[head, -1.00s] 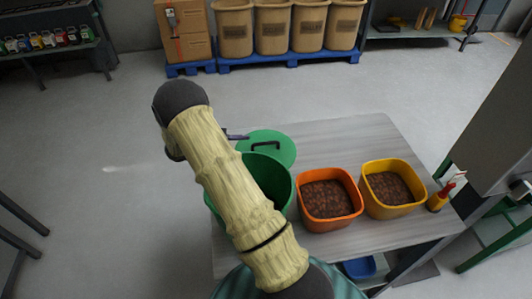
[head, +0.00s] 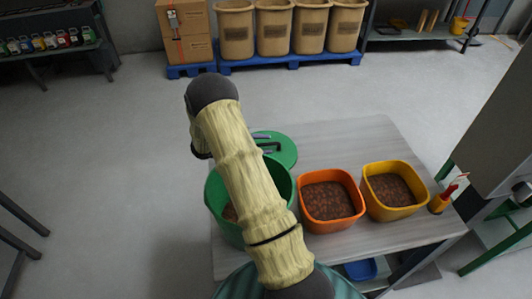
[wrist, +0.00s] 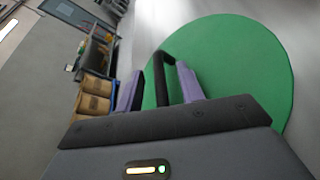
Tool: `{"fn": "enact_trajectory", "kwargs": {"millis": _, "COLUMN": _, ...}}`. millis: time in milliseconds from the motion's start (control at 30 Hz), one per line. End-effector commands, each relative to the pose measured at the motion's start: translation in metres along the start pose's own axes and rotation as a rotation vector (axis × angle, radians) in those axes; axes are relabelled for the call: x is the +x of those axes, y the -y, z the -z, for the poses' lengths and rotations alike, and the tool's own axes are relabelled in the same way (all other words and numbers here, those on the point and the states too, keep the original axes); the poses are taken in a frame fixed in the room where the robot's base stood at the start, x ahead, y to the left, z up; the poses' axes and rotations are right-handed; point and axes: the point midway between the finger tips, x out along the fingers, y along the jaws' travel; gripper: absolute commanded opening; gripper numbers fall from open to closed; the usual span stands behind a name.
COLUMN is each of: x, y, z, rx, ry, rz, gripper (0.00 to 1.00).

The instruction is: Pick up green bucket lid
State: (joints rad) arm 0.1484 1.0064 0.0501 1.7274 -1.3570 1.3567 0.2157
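The green bucket lid (head: 284,148) is a flat round disc on the table's far left part, partly hidden by my arm in the head view. It fills the right of the wrist view (wrist: 240,65). Its black handle (wrist: 161,72) shows between the two purple fingers of my gripper (wrist: 160,88). The fingers are apart on either side of the handle in the picture; I see no clear contact, and depth is hard to tell. In the head view my gripper (head: 262,140) is over the lid. The green bucket (head: 220,200) stands in front of the lid, partly behind my arm.
An orange bucket (head: 329,221) and a yellow bucket (head: 393,213), both with brown contents, stand to the right on the grey table (head: 345,135). Table behind the buckets is clear.

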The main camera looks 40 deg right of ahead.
Motion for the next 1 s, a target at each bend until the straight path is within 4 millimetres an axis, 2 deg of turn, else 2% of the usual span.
{"fn": "enact_trajectory", "kwargs": {"millis": 500, "x": -0.001, "y": 0.0, "z": 0.0005, "rx": -0.001, "ry": -0.002, "rz": -0.002, "gripper": 0.38}}
{"fn": "enact_trajectory", "kwargs": {"millis": 567, "x": -0.0016, "y": 0.0, "z": 0.0007, "rx": -0.001, "ry": -0.002, "rz": -0.003, "gripper": 0.28}}
{"fn": "enact_trajectory", "kwargs": {"millis": 700, "x": -0.0022, "y": 0.0, "z": 0.001, "rx": -0.001, "ry": -0.003, "rz": -0.004, "gripper": 0.01}}
{"fn": "enact_trajectory", "kwargs": {"millis": 1000, "x": -0.0018, "y": -0.0003, "z": 0.0004, "rx": -0.001, "ry": -0.002, "rz": -0.003, "gripper": 0.0}}
